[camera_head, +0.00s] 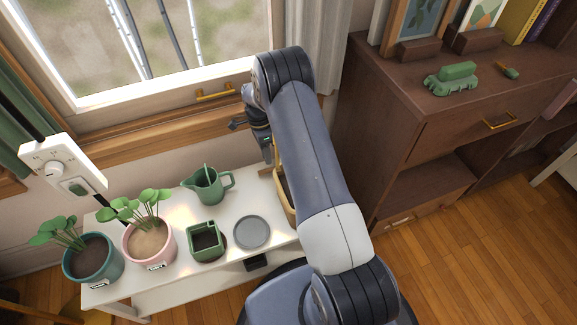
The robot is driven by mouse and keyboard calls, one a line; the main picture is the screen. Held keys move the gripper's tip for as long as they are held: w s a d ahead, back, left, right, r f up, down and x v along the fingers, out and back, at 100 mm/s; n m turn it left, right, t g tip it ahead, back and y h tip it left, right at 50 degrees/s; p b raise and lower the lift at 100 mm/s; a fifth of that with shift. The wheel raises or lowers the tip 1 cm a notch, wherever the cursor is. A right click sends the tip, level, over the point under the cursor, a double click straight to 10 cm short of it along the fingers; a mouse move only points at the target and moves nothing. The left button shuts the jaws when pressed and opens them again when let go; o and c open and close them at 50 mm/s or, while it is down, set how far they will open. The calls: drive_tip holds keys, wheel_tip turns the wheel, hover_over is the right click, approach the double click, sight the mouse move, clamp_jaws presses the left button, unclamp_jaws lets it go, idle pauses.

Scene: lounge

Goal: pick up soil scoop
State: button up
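I cannot make out a soil scoop for certain. A tan container (285,207) with dark contents stands at the right end of the white table, largely hidden behind my arm. A thin yellowish upright piece shows above it beside my gripper, but I cannot tell what it is part of. My gripper (268,152) points down over the back right of the table, near this container. Its fingers are small and partly hidden, so I cannot tell whether they are open or shut.
The white table (174,290) holds a teal plant pot (95,262), a pink plant pot (152,245), a square green pot (203,240), a grey round dish (251,232) and a green jug (208,187). A window is behind; a brown cabinet (385,125) stands right. Wooden floor is clear at lower right.

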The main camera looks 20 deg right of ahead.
drive_tip(key=b+x, duration=0.1)
drive_tip(key=x, duration=0.4)
clamp_jaws()
